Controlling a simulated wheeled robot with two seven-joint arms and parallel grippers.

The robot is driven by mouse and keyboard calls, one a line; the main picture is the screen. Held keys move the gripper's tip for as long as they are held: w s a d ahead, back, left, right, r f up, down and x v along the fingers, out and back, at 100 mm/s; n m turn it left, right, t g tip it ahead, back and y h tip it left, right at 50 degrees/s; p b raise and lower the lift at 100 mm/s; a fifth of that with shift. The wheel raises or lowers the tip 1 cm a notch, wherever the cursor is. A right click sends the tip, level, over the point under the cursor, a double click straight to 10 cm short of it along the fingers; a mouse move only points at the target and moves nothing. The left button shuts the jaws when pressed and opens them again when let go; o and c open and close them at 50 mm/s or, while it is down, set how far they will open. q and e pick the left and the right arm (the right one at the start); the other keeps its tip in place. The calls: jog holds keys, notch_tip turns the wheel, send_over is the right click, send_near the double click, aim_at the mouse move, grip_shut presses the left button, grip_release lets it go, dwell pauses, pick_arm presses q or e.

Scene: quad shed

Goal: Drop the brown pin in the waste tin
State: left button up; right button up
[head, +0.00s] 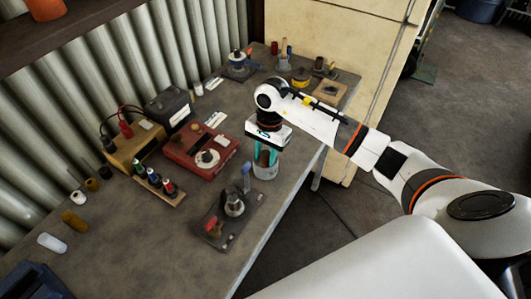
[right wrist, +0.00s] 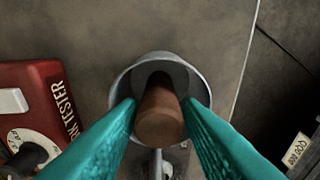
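The brown pin (right wrist: 160,120) stands roughly upright between the teal fingers of my right gripper (right wrist: 160,108), which touch it from both sides. In the head view my right gripper (head: 267,152) points down at the bench's right edge, with the brown pin between its fingers. The waste tin (head: 265,173) is a grey, open, round tin directly below. In the right wrist view the tin's rim (right wrist: 117,96) surrounds the pin, whose far end reaches toward the dark opening. How deep the pin sits is hard to tell. My left gripper is out of view.
A red tester (head: 201,150) lies just left of the tin. A dark plate with a metal fixture (head: 232,206) is in front of it. A rack of small bottles (head: 158,185) and several loose pins (head: 75,221) lie to the left. The bench's front middle is clear.

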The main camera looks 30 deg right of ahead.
jog(key=shift+r, duration=0.1)
jog(key=shift+r, duration=0.15)
notch_tip(320, 180, up, 12)
jog(key=d+b, duration=0.1)
jog(key=b, duration=0.3)
jog(key=shift+w+d, duration=0.25)
jog(key=shift+w, duration=0.2)
jog(key=shift+f, duration=0.2)
